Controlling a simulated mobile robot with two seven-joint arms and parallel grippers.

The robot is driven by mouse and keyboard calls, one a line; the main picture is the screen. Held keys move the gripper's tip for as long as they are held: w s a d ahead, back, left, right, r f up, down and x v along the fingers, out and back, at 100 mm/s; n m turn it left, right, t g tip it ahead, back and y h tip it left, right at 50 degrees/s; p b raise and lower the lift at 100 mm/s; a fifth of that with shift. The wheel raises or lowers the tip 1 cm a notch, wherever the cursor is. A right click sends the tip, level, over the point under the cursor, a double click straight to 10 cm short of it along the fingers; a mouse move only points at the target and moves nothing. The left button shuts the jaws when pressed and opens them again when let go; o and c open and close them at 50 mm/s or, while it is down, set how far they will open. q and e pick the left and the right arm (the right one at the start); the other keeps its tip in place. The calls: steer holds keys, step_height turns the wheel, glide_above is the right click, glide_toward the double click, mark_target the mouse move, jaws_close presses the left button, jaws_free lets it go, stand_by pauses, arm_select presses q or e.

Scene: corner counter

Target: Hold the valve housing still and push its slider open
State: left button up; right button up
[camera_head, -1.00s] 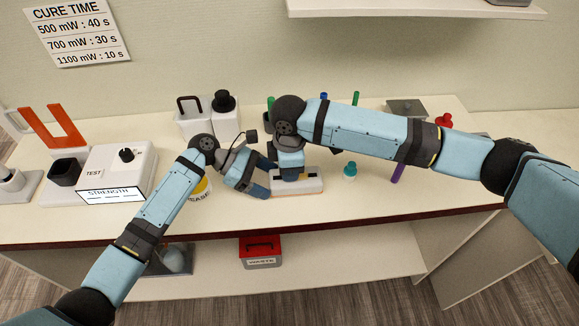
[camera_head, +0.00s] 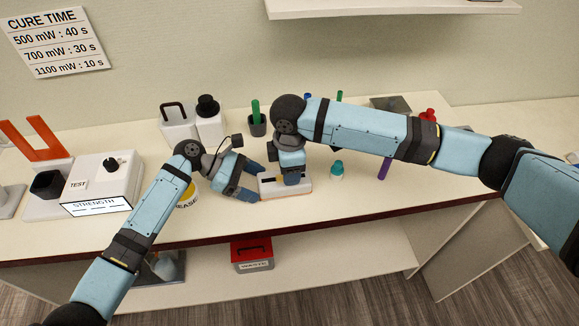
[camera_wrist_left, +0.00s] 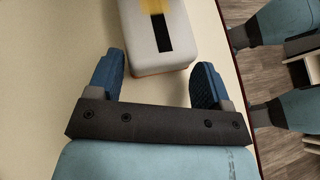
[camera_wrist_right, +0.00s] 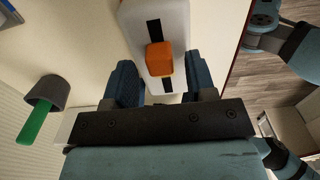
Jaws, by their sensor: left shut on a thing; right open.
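The valve housing (camera_head: 300,187) is a pale grey block with an orange lower edge, lying near the counter's front. In the head view the right hand hides the knob.
A test box (camera_head: 103,180) stands at left and white containers (camera_head: 178,125) behind. A green stick in a dark cup (camera_head: 257,126) stands behind the housing. A teal-capped bottle (camera_head: 336,171) and a purple stick (camera_head: 384,168) are to the right. A red bin (camera_head: 251,255) sits below.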

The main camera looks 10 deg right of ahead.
step_height(320, 180, up, 12)
stand_by(0.4)
steer(key=shift+f, duration=0.1)
arm_select(q)
steer(key=o, duration=0.8)
steer(key=shift+c, duration=0.2)
